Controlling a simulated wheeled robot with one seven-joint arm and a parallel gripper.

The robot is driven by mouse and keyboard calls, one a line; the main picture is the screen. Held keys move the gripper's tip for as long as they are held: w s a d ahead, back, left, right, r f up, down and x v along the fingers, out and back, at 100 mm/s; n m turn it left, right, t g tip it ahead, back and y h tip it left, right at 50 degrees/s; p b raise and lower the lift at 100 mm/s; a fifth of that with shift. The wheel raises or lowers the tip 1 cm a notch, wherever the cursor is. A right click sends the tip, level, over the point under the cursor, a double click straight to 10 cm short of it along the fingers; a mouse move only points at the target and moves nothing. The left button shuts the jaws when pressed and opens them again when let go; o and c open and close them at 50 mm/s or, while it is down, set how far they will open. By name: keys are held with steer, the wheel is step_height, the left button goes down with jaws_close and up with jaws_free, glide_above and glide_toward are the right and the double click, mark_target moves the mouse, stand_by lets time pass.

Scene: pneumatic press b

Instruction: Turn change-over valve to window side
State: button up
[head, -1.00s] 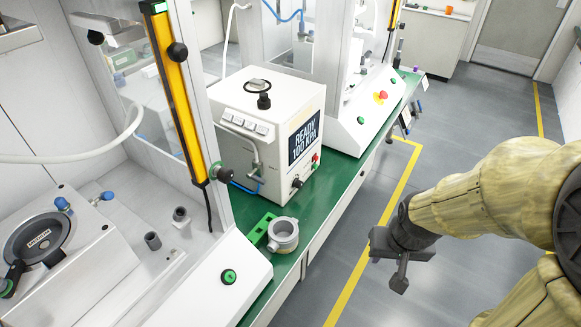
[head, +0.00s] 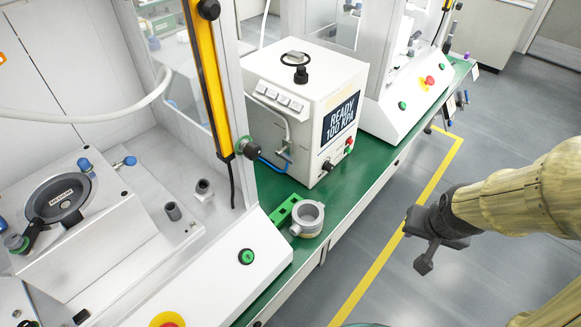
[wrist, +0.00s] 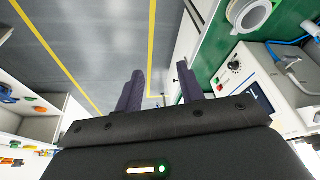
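No part is labelled as the change-over valve, so I cannot tell for sure which it is. The white unit (head: 300,110) with a "READY 100 KPA" display (head: 341,117) carries a black ring with a knob (head: 295,66) on top, and red and black knobs on its side. A round dark dial (head: 60,199) with a black lever sits in the left press. My gripper (head: 432,250) hangs over the floor, right of the bench and apart from everything. In the wrist view my gripper (wrist: 160,90) has its two fingers apart with nothing between them. The white unit (wrist: 285,85) also shows there.
A grey metal ring part (head: 307,218) sits by a green block on the green bench (head: 345,187). A yellow light-curtain post (head: 208,85) stands at the left press. Another press stands behind the unit. The floor (head: 390,285) right of the bench is clear.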

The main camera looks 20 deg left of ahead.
mark_target(291, 163)
steer(key=w+a+f+m+t+y+b, duration=0.4)
steer(key=w+a+f+t+b, duration=0.2)
steer(key=w+a+f+b, duration=0.75)
steer(key=a+f+m+t+y+b, duration=0.3)
steer(key=a+y+b, duration=0.6)
steer(key=a+b, duration=0.3)
steer(key=m+b, duration=0.1)
steer(key=b, duration=0.2)
steer(key=shift+s+a, duration=0.1)
steer(key=shift+s, duration=0.05)
steer(key=b+x, duration=0.2)
steer(key=x, duration=1.5)
steer(key=shift+a+f, duration=0.1)
steer(key=shift+a, duration=0.15)
steer(key=shift+c, duration=0.5)
